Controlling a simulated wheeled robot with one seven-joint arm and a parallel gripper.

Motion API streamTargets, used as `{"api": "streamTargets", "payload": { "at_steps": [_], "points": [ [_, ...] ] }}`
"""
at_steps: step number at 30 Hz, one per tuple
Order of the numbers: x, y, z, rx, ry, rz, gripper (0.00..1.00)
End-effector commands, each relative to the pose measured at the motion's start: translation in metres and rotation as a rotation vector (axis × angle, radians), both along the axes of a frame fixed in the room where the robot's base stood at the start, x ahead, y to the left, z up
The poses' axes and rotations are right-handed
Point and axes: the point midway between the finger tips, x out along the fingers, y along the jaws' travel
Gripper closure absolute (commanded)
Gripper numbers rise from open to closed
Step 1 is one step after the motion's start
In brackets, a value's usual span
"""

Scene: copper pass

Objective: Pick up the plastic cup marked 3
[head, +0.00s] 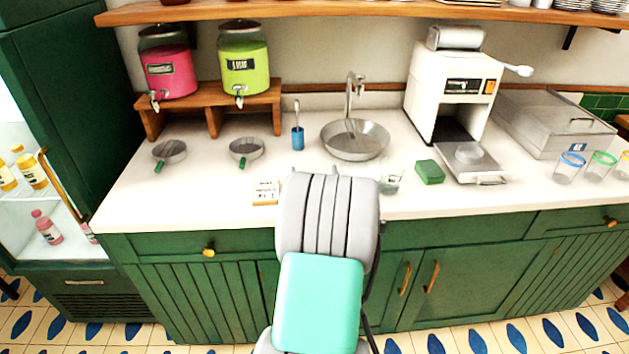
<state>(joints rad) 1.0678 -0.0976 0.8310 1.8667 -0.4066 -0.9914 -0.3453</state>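Clear plastic cups stand at the right end of the white counter. One has a blue rim (569,168), one a green rim (600,167), and one at the picture's right edge (624,167) is partly cut off. Another clear cup (390,180) stands at the middle front of the counter, just right of my arm.
The counter (230,205) holds a steel sink bowl (355,140), a green sponge (430,172), a blue holder (298,138), two strainers and a small card. The white machine (452,85) and a steel box (555,125) stand behind the cups. A shelf overhangs the back.

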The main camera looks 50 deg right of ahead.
Motion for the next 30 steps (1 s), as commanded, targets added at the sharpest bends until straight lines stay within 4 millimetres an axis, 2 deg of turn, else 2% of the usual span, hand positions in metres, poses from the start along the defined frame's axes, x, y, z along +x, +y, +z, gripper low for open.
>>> {"api": "streamTargets", "payload": {
  "at_steps": [2, 22, 30],
  "points": [
    [-0.0004, -0.0001, -0.0002, 0.000, 0.000, -0.001, 0.11],
    [-0.0004, 0.0002, -0.0001, 0.001, 0.001, 0.000, 0.66],
    [-0.0004, 0.0001, 0.0032, -0.001, 0.000, 0.000, 0.67]
  ]
}}
